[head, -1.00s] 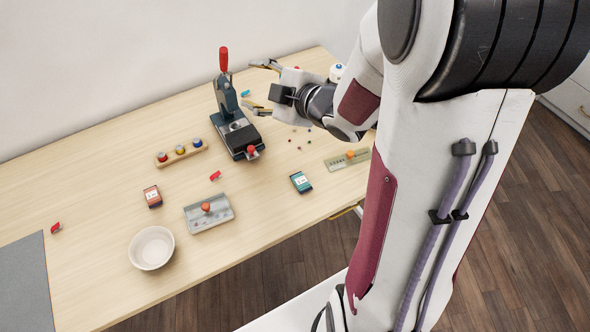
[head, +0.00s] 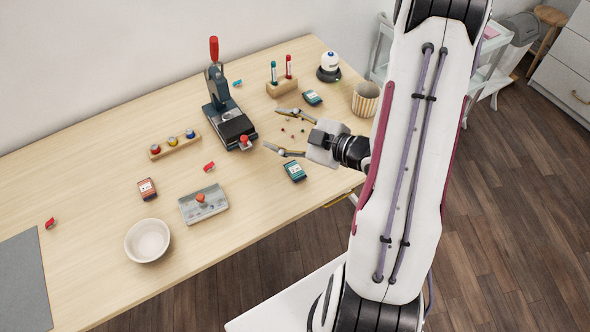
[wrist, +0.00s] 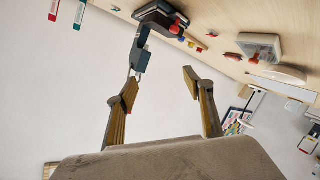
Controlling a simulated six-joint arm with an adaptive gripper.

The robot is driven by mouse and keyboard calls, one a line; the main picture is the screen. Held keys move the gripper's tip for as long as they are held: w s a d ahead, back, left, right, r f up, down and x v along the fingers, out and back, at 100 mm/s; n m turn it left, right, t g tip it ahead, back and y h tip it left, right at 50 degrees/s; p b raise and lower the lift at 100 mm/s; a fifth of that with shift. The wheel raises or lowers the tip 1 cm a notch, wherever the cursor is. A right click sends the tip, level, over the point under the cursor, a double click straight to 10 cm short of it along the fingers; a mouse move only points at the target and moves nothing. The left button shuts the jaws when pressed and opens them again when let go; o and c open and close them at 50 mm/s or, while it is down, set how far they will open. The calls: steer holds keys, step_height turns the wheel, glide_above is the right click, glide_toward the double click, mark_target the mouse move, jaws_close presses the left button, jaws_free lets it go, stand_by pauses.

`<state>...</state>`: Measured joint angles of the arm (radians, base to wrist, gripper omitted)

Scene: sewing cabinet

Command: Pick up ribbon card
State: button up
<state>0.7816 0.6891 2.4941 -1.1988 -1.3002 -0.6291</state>
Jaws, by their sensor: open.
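Several small flat cards with pale labels lie on the table, and I cannot tell which is the ribbon card. A red one (head: 147,189) lies left of the middle, a teal one (head: 294,171) near the front edge, and another teal one (head: 312,97) further back. My gripper (head: 271,129) is open and empty, above the table between the press and the teal cards, its fingers pointing left. The front teal card lies just in front of its lower finger in the head view. In the wrist view my open gripper (wrist: 160,80) has nothing between its fingers.
A black press (head: 233,127) with a red handle stands just left of my fingers. Behind are a wooden pen block (head: 282,88), a white-topped device (head: 329,68) and a striped cup (head: 365,100). A grey box (head: 190,210) and white bowl (head: 147,240) stand front left.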

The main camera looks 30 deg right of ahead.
mark_target(295, 170)
steer(key=s+d+f+m+t+h, duration=0.1)
steer(key=s+f+m, duration=0.2)
steer(key=s+f, duration=0.1)
steer(key=s+d+f+m+h, duration=0.1)
steer(key=s+f+m, duration=0.2)
steer(key=s+f, duration=0.1)
steer(key=s+d+f+m+t+h, duration=0.1)
steer(key=s+d+f+m, duration=0.1)
steer(key=s+f+m, duration=0.1)
steer(key=shift+s+f+t, duration=0.15)
steer(key=shift+s+f, duration=0.25)
steer(key=shift+f, duration=0.2)
steer(key=shift+s+f+t, duration=0.15)
steer(key=shift+s+f, duration=0.2)
steer(key=shift+f, duration=0.25)
steer(key=shift+w, duration=0.15)
steer(key=shift+x, duration=1.15)
steer(key=shift+w, duration=0.15)
steer(key=shift+x, duration=2.5)
steer(key=shift+a+r, duration=0.1)
steer(key=shift+r, duration=0.1)
steer(key=c, duration=1.1)
